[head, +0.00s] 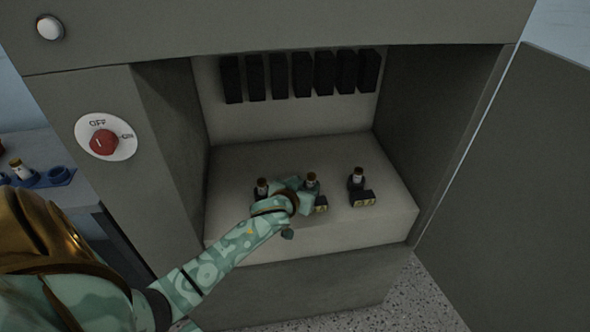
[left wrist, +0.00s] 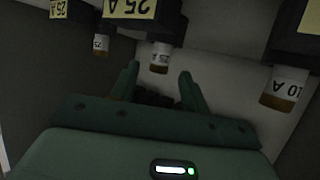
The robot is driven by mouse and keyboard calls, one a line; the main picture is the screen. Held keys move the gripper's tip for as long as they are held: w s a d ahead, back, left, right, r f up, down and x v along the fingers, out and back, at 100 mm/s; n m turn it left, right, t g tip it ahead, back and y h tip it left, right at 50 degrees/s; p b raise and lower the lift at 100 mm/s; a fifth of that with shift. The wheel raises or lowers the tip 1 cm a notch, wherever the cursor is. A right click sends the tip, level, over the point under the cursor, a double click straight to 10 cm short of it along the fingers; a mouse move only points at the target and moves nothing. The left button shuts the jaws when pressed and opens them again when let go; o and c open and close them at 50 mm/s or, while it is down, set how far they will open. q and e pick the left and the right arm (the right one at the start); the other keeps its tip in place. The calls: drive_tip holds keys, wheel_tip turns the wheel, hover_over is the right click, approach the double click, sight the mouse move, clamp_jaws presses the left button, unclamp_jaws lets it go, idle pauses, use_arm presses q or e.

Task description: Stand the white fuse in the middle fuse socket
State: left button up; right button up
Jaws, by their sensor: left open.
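A white fuse with a brown cap (head: 311,178) stands upright in the middle socket, whose yellow label plate (head: 321,204) is partly covered by my gripper. In the left wrist view this fuse (left wrist: 160,57) appears upside down below the dark middle socket (left wrist: 145,25), labelled 25 A. My left gripper (head: 300,192) is open at the fuse. In the left wrist view its two fingers (left wrist: 159,80) are apart, one on each side of the fuse's capped end; I cannot tell whether they touch it. My right gripper is not in view.
Similar fuses stand in the left socket (head: 262,187) and right socket (head: 357,181). Several black blocks (head: 302,74) line the back wall. A red OFF/ON switch (head: 103,141) is on the cabinet front. Another fuse (head: 20,169) stands on a blue rack (head: 52,178) at far left.

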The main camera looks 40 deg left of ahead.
use_arm(q)
drive_tip(key=p+v, duration=0.1)
drive_tip(key=v, duration=0.3)
drive_tip(key=shift+s+d+r, duration=0.1)
drive_tip(key=shift+s+r, duration=0.1)
drive_tip(key=shift+s, duration=0.1)
drive_tip(key=s+d+f+m+h, duration=0.3)
drive_tip(key=s+d+f, duration=0.3)
drive_tip(key=d, duration=0.4)
drive_tip(key=s+d+f+m+g, duration=0.1)
drive_tip(key=s+f+g, duration=0.2)
drive_tip(key=s+f, duration=0.55)
drive_tip(key=s+f+m+g, duration=0.1)
drive_tip(key=s+f+g, duration=0.2)
drive_tip(key=s+f, duration=0.55)
drive_tip(key=s+f+g, duration=0.2)
drive_tip(key=s+f, duration=0.3)
drive_tip(key=s, duration=0.6)
drive_tip(key=s+f+m+g, duration=0.1)
drive_tip(key=s+f+g, duration=0.2)
drive_tip(key=s, duration=0.9)
drive_tip(key=s+f+g, duration=0.3)
drive_tip(key=s+f, duration=0.4)
drive_tip(key=s, duration=0.4)
drive_tip(key=shift+s+a+m, duration=0.25)
drive_tip(key=shift+a+m, duration=0.05)
drive_tip(key=shift+p, duration=0.3)
